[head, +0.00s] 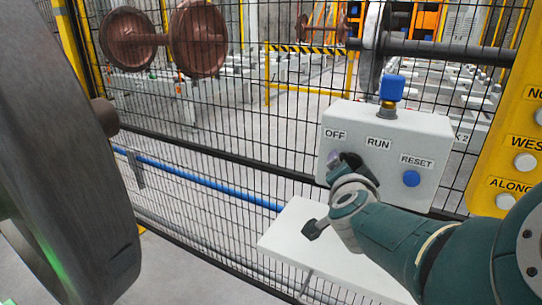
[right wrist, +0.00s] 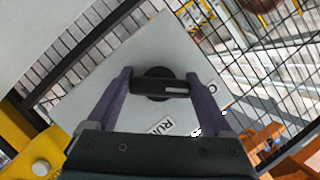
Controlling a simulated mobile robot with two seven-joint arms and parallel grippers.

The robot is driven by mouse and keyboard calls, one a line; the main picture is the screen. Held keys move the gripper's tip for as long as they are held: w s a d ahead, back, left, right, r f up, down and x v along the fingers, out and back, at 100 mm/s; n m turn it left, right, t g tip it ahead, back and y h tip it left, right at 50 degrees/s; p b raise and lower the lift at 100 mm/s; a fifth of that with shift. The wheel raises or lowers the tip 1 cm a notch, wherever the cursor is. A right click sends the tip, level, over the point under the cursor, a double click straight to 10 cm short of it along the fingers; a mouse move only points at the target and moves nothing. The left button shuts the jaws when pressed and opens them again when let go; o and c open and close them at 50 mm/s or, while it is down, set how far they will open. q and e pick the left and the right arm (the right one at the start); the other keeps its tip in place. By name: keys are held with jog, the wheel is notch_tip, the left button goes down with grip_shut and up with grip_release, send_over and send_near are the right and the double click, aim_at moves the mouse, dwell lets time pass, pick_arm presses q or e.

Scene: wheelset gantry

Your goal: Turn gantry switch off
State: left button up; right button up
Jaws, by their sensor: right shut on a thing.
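The gantry switch is a black bar-shaped knob (right wrist: 150,87) with a white stripe on its right half in the right wrist view. It sits on a pale control box (head: 432,140) with OFF, RUN and RESET labels. My right gripper (head: 346,165) is at the box's left front and largely hides the knob in the head view. In the right wrist view its purple fingers (right wrist: 160,88) are shut on the two ends of the knob. The stripe points right, toward a partly seen label (right wrist: 212,87); the RUN label (right wrist: 160,127) is below. My left gripper is not in view.
A blue RESET button (head: 411,179) is right of the knob, and a blue-capped part (head: 391,88) tops the box. A yellow panel (head: 522,120) with white buttons stands at right. Mesh fence is behind, a white shelf (head: 290,238) below, and a large dark wheel (head: 60,150) at left.

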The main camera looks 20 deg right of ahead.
jog(key=o, duration=1.1)
jog(key=shift+o, duration=0.2)
jog(key=p+v, duration=0.8)
jog(key=v, duration=0.2)
